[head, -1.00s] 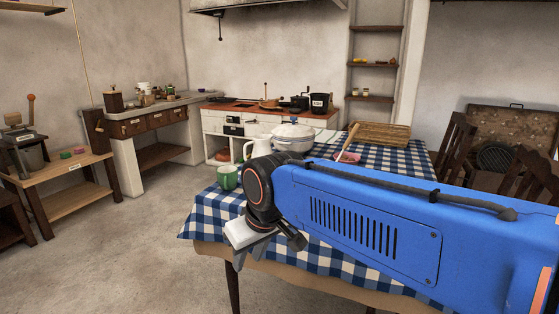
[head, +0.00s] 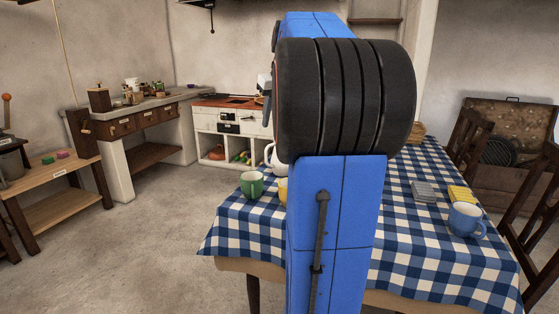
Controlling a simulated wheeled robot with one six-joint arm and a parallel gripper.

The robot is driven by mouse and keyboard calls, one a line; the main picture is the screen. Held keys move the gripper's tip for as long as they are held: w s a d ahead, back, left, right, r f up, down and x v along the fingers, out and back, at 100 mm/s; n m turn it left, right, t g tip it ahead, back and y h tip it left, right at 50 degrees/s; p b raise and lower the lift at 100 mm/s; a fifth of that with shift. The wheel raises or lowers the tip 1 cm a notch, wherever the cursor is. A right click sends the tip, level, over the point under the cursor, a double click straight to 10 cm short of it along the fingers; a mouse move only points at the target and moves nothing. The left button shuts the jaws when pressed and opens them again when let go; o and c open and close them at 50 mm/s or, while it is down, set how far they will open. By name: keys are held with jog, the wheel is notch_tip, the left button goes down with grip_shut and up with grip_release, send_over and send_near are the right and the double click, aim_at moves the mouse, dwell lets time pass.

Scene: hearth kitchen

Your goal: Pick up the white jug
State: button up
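The white jug (head: 281,167) stands on the checked tablecloth, at the far left part of the table. Only its lower left part and handle show; my raised arm hides the rest. A small part of my gripper (head: 266,95) shows at the left edge of my arm, above the jug in the picture. The rest of it is hidden behind the arm, so its opening cannot be seen. I cannot tell how far it is from the jug.
A green mug (head: 251,185) and a mostly hidden yellow cup (head: 282,191) stand near the jug. A blue mug (head: 466,221), a grey item (head: 424,192) and a yellow item (head: 461,195) are on the right. Chairs (head: 516,205) stand right of the table (head: 420,265). Floor at left is clear.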

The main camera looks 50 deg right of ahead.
jog(key=d+x, duration=0.1)
jog(key=x, duration=1.6)
jog(key=shift+w, duration=0.35)
jog(key=shift+d+r, duration=0.1)
jog(key=shift+d, duration=0.05)
grip_shut()
jog(key=shift+r, duration=0.1)
dwell(0.7)
